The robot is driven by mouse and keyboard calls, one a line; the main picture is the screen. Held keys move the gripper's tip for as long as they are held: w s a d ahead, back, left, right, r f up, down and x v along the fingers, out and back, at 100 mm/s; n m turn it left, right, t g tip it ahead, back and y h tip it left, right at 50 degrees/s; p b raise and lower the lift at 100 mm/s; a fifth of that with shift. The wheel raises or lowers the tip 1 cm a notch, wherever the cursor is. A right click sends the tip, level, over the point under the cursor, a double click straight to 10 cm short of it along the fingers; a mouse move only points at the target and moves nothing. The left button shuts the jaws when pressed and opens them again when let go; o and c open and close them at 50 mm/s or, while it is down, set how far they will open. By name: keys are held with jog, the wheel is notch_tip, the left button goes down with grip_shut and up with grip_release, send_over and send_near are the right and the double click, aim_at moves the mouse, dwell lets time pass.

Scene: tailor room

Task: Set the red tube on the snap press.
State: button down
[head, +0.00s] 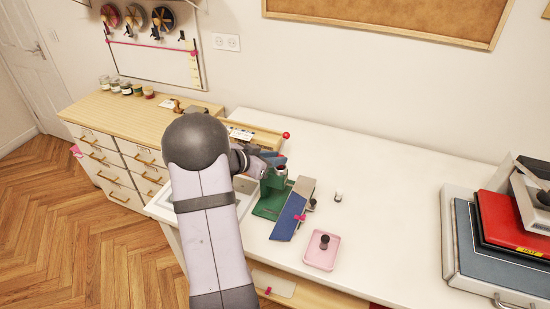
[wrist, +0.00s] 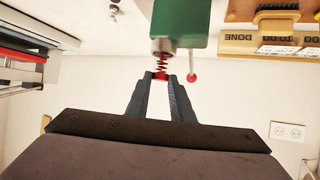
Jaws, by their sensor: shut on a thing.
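The green snap press (head: 272,200) stands on the white table, left of its middle, partly hidden behind my arm in the head view. In the wrist view its green body (wrist: 180,22) appears at the top, with a grey collar and a red spring (wrist: 161,62). Its red ball knob (wrist: 192,78) shows beside my fingers. My gripper (wrist: 161,80) is shut on a small red piece, seemingly the red tube (wrist: 160,75), held at the fingertips right by the spring end. Whether the tube touches the press I cannot tell. In the head view, my arm hides most of the gripper.
A blue and grey block (head: 291,212) stands right beside the press. A pink tray (head: 318,257) holding a dark knobbed piece lies in front, with a small bottle (head: 338,197) behind. Stacked cases (head: 480,240) fill the far right. The table's middle back is clear.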

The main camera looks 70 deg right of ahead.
jog(key=shift+f+b, duration=0.3)
jog(key=shift+f, duration=0.35)
jog(key=c, duration=1.8)
grip_release()
jog(key=shift+r, duration=0.15)
jog(key=p+v, duration=0.7)
jog(key=v, duration=0.4)
jog(key=shift+a+p, duration=0.1)
jog(key=shift+p, duration=0.25)
